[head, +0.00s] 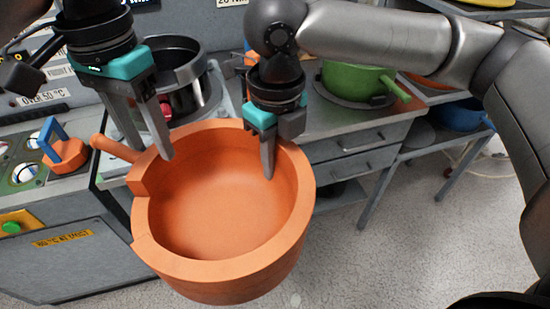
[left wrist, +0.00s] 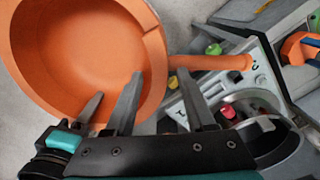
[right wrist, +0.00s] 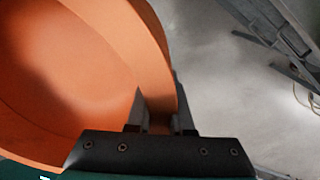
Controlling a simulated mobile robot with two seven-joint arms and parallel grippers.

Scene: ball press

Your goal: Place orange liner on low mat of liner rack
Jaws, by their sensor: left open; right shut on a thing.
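The orange liner (head: 225,265) is a round, open pan with a stub handle. It hangs in the air in front of the bench, its inside facing up in the head view. My right gripper (head: 268,165) is shut on its far right rim; the right wrist view shows the wall between the fingers (right wrist: 160,115). My left gripper (head: 152,150) is open at the liner's far left side, close to the handle (head: 112,148). In the left wrist view its fingers (left wrist: 150,100) overlap the liner's edge; I cannot tell whether they touch it. I cannot identify the low mat.
A dark pot (head: 180,60) in a metal ring stands on the bench behind. A green pot (head: 355,82) sits on the counter, and a blue pot (head: 460,115) on a shelf at right. The floor at lower right is clear.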

